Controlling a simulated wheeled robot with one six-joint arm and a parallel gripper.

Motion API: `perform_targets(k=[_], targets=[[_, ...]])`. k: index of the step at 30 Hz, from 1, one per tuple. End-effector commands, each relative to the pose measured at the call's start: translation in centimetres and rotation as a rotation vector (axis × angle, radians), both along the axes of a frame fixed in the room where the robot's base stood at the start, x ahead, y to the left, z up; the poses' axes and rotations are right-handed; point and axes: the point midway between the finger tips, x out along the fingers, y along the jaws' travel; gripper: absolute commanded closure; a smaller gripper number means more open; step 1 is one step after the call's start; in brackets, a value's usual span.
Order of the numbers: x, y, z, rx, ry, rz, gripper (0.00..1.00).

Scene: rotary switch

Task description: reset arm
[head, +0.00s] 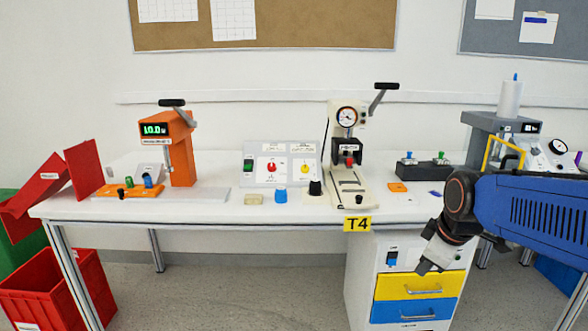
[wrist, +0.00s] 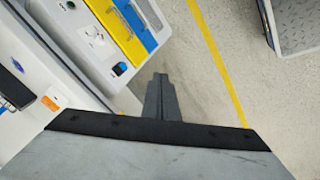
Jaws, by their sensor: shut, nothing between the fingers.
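My gripper (head: 425,268) hangs low in front of the table's right part, beside the drawer cabinet, pointing down and left in the head view. It is shut and empty. In the wrist view its closed fingers (wrist: 160,98) point over the grey floor, apart from everything. My blue arm comes in from the right edge of the head view. A control panel with a red rotary knob (head: 271,167) and a yellow rotary knob (head: 305,168) stands on the white table (head: 225,213), far left of my gripper.
The drawer cabinet (head: 365,275) with yellow and blue drawers is close to my gripper; its yellow drawer also shows in the wrist view (wrist: 112,25). An orange press (head: 181,150) and a cream gauge press (head: 340,150) stand on the table. Red bins (head: 45,295) are at left. Floor before the table is open.

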Motion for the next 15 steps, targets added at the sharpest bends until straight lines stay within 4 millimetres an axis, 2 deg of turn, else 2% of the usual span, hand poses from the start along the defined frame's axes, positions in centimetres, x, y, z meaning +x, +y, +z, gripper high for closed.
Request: perform_targets(k=[1, 9, 15], targets=[[-1.8, 0.3, 0.0, 0.028, -0.003, -0.062, 1.00], [-10.2, 1.2, -1.5, 0.197, 0.005, -0.439, 1.00], [-14.7, 1.5, -3.0, 0.294, 0.011, -0.663, 1.00]])
